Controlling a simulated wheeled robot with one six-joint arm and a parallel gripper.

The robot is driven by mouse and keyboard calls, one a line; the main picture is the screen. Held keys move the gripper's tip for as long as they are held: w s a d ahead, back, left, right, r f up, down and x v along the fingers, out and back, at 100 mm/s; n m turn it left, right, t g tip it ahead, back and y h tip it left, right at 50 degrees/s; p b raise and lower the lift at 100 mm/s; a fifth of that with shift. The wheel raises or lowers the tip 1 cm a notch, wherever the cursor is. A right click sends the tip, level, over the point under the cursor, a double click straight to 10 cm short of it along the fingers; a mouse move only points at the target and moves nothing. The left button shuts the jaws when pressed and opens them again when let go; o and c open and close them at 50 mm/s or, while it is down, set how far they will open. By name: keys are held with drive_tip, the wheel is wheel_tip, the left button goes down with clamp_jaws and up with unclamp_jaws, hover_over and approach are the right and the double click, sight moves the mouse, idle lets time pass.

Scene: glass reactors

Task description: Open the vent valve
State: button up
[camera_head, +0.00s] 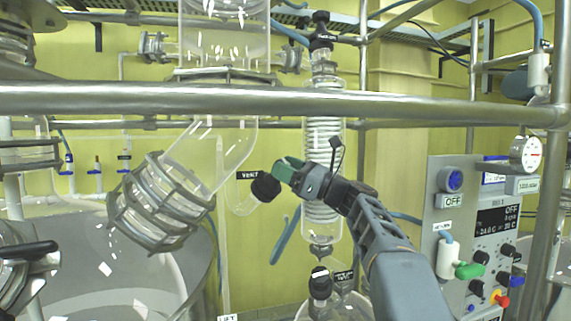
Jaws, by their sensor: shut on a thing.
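The vent valve has a black knob (265,187) just below a small black label (249,175) that seems to read "VENT". My gripper (283,172), with green fingers, reaches in from the right and is shut on the black knob. The fingers cover the knob's upper right side, and the exact grip is partly hidden. I cannot tell the knob's turn position.
A thick metal rail (420,106) crosses above my arm. The coiled condenser (322,135) stands close behind my gripper. A flanged glass joint (160,203) is at left. A control panel (470,240) and a pressure gauge (525,153) stand at right.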

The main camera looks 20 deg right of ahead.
drive_tip(key=n+g+y, duration=0.1)
drive_tip(key=n+g, duration=0.1)
drive_tip(key=n+g+p, duration=0.1)
drive_tip(key=n+g, duration=0.2)
drive_tip(key=shift+w+g+y, duration=0.1)
drive_tip(key=shift+g+y, duration=0.2)
drive_tip(key=shift+y, duration=0.1)
drive_tip(key=shift+n+g, duration=1.5)
drive_tip(key=shift+n+g, duration=0.5)
drive_tip(key=shift+n, duration=0.1)
drive_tip(key=o, duration=0.9)
drive_tip(key=shift+m+t, duration=0.3)
drive_tip(key=shift+m, duration=0.2)
